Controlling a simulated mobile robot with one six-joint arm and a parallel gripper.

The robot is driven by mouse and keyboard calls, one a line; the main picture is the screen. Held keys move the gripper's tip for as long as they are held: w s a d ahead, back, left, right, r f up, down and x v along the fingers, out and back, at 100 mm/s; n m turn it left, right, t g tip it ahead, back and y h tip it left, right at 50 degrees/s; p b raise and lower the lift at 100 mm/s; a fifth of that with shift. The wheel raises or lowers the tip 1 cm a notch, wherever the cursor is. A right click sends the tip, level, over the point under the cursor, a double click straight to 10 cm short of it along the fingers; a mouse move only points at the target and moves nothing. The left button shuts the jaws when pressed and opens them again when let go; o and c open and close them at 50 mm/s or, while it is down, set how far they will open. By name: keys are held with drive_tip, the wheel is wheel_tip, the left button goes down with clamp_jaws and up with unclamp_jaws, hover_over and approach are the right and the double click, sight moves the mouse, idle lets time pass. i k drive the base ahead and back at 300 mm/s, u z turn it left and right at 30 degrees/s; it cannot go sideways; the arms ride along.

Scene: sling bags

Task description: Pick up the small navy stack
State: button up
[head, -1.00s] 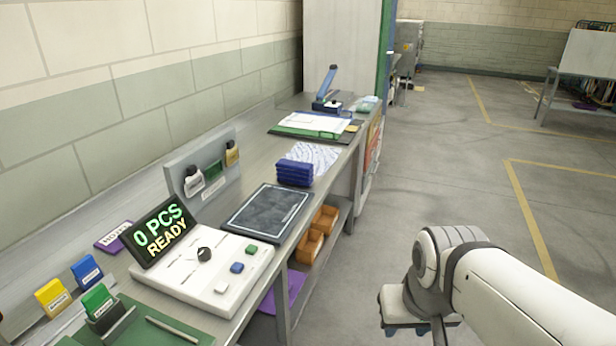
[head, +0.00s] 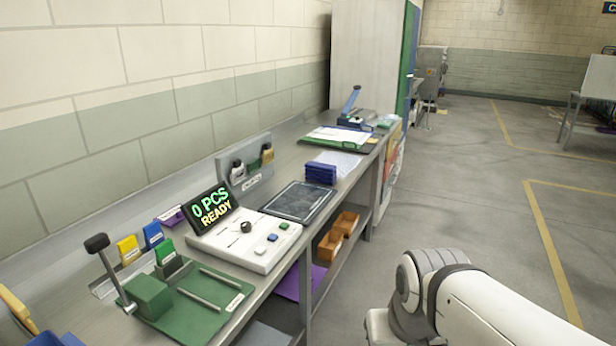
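The small navy stack (head: 321,173) sits on the grey workbench against the left wall. It looks like several flat navy pieces piled up, just past the dark framed pad (head: 297,201) and beside a white patterned sheet (head: 340,163). My white arm shows at the lower right, over the floor and well apart from the bench. My gripper's fingers are out of view below the bottom edge.
A white counter console (head: 245,238) reading "0 PCS READY" is nearer on the bench. A green lever press (head: 185,305) stands at the near end. The floor (head: 470,210) right of the bench is clear.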

sight(325, 175)
drive_tip(key=i, duration=1)
drive_tip(key=z, duration=1.8)
drive_tip(key=i, duration=2.5)
drive_tip(key=u, duration=0.55)
